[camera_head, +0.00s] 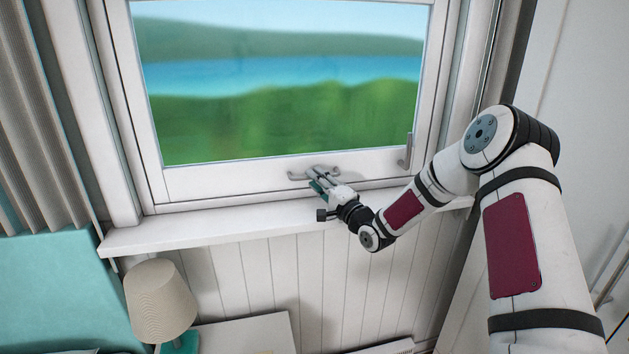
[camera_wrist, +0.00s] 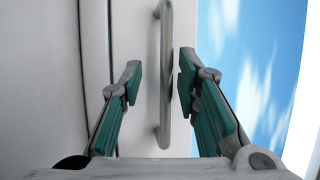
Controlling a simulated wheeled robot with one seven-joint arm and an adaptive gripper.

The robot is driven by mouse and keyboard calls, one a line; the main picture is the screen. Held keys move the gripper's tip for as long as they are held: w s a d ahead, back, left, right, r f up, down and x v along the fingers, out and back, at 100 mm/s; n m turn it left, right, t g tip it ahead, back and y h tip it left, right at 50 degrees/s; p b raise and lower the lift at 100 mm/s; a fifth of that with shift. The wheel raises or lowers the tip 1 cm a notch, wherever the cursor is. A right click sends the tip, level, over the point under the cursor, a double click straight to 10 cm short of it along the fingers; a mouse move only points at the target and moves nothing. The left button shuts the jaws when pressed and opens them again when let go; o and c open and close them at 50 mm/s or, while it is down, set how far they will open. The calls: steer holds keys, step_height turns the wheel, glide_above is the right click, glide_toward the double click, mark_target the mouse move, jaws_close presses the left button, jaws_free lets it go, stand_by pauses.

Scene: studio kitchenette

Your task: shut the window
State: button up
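The window (camera_head: 230,178) has a white sash around a pane with a view of hills and water. A grey bar handle (camera_head: 298,176) is fixed on its bottom rail, and a grey lever (camera_head: 407,152) is at its lower right. I cannot tell whether the sash is flush with its frame. My gripper (camera_head: 318,180) is at the bar handle. In the wrist view, my gripper (camera_wrist: 160,78) is open, with the bar handle (camera_wrist: 166,105) upright between its two teal-padded fingers. Gaps show on both sides, smaller on the right.
A white sill (camera_head: 180,233) runs below the window, under my gripper. A beige lamp (camera_head: 160,298) stands at the lower left, near a white surface (camera_head: 245,335). Grey curtains (camera_head: 40,110) hang at the left. The panelled wall under the sill is clear.

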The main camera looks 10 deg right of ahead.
steer(key=v, duration=1)
steer(key=shift+s, duration=0.35)
steer(key=shift+d+f, duration=0.1)
steer(key=shift+d, duration=0.05)
steer(key=s+r+n+g+h, duration=0.5)
steer(key=s+r, duration=0.1)
steer(key=s, duration=0.3)
steer(key=s+r+n+g+h, duration=0.4)
steer(key=s+r+n+g, duration=0.1)
steer(key=s, duration=0.4)
steer(key=s+a+n+g, duration=0.1)
steer(key=s+a+g, duration=0.1)
steer(key=s, duration=1)
steer(key=s+a+r+n+g+y, duration=0.1)
steer(key=s+a+g, duration=0.1)
steer(key=s, duration=1)
steer(key=shift+r+n, duration=0.25)
steer(key=shift+n, duration=0.05)
